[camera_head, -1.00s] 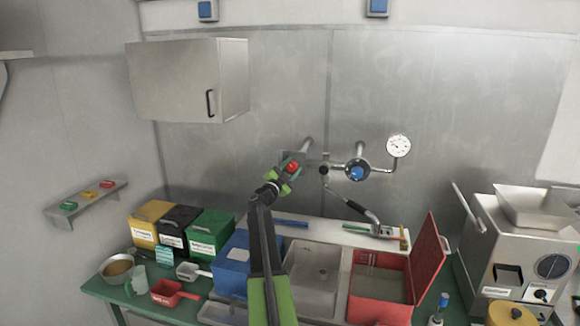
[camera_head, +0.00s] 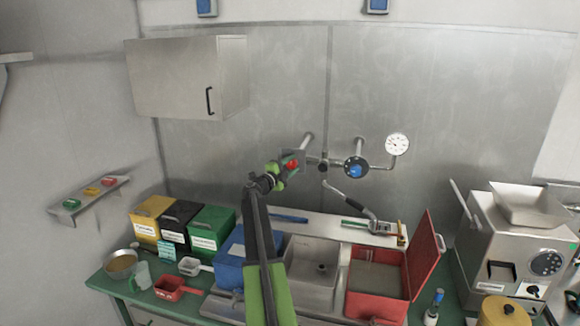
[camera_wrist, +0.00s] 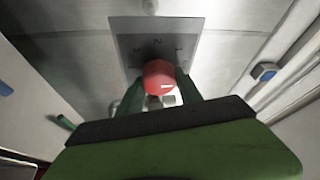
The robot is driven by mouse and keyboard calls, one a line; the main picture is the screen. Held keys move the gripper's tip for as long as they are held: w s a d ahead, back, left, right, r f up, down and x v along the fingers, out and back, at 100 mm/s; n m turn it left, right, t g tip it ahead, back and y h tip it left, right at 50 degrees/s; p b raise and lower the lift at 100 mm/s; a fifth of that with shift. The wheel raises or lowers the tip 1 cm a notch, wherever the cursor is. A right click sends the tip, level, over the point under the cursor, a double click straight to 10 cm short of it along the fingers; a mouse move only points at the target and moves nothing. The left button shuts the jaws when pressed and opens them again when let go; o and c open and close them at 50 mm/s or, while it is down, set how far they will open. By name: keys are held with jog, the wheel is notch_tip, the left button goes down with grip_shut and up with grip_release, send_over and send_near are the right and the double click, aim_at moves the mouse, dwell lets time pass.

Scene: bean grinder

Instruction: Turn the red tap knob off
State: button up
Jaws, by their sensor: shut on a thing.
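The red tap knob (camera_head: 292,166) sits on the wall pipework, in front of a grey plate. In the wrist view the knob (camera_wrist: 157,76) is round and red with a short white mark towards its lower right. The grey plate (camera_wrist: 126,46) behind it carries numbers, among them 1, 2 and 3. My gripper (camera_head: 285,171) is at the knob. Its green fingers, with their tips at the knob in the wrist view (camera_wrist: 158,84), stand one on each side and are shut on it. The knob's lower side is partly hidden.
A blue valve knob (camera_head: 356,168) and a gauge (camera_head: 397,145) are to the right on the same pipework. The spout (camera_head: 350,197) hangs below, over the sink (camera_head: 312,268) and red box (camera_head: 378,305). A wall cabinet (camera_head: 172,78) is at upper left.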

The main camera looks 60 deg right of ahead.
jog(key=shift+d, duration=0.1)
jog(key=o, duration=1.4)
jog(key=shift+s+d, duration=0.1)
jog(key=shift+c, duration=0.2)
jog(key=shift+a+f, duration=0.1)
jog(key=shift+a, duration=0.1)
jog(key=w+a+f+b, duration=0.1)
jog(key=a, duration=1.6)
jog(key=shift+w+f+b, duration=0.2)
jog(key=shift+f+b, duration=0.05)
jog(key=shift+b, duration=0.1)
